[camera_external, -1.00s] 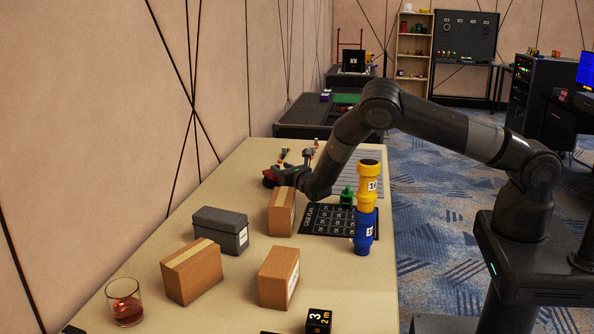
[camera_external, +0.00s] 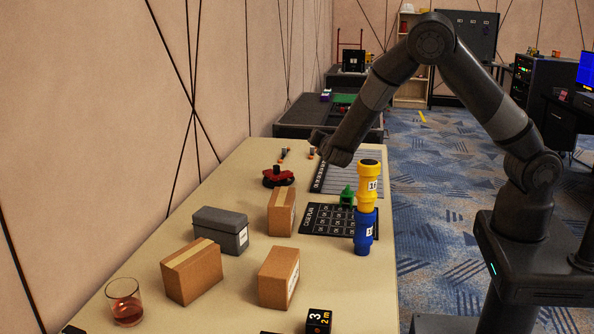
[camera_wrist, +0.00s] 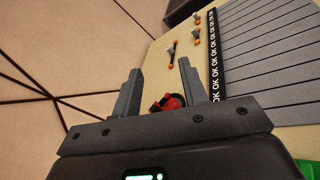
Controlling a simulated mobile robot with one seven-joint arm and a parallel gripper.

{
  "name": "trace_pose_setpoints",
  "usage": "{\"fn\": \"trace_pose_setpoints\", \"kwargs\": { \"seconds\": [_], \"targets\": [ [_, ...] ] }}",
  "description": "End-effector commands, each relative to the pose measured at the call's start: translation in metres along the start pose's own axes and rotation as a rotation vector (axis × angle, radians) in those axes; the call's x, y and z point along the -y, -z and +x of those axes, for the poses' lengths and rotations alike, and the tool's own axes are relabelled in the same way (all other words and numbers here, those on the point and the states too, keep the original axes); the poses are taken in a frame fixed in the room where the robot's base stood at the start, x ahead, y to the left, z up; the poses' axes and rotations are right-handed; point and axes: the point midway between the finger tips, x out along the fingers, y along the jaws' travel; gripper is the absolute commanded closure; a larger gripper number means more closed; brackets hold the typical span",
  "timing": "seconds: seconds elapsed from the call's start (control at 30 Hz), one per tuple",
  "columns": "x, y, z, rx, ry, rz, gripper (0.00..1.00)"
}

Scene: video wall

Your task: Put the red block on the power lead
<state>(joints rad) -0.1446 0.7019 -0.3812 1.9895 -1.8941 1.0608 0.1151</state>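The red block (camera_external: 279,173) sits on top of a dark coiled thing, seemingly the power lead (camera_external: 269,183), at the table's left side. In the wrist view the red block (camera_wrist: 167,103) and part of the dark coil (camera_wrist: 180,98) show low between my fingers, partly hidden by the gripper body. My gripper (camera_wrist: 160,67) is open, with its two fingers apart and nothing between the tips. In the outside view my gripper (camera_external: 317,138) is raised above the table, up and right of the block and apart from it.
Cardboard boxes (camera_external: 192,271), a grey box (camera_external: 220,230) and a glass (camera_external: 125,302) stand nearer the camera. A yellow and blue stack (camera_external: 366,205) rises by the right edge. Small orange-tipped items (camera_wrist: 171,57) lie beyond the block, beside a striped sheet (camera_wrist: 270,60).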

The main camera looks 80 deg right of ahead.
Motion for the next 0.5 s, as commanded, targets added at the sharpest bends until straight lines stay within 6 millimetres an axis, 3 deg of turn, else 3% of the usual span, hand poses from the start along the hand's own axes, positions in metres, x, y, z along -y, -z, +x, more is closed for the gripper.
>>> {"fn": "trace_pose_setpoints", "kwargs": {
  "seconds": [0.03, 0.2, 0.5],
  "targets": [
    [0.004, -0.02, -0.007, -0.008, 0.052, 0.069, 0.6],
    [0.027, -0.069, -0.035, -0.051, 0.241, 0.287, 0.6],
    [0.067, -0.129, -0.106, -0.184, 0.541, 0.652, 0.6]
  ]
}}
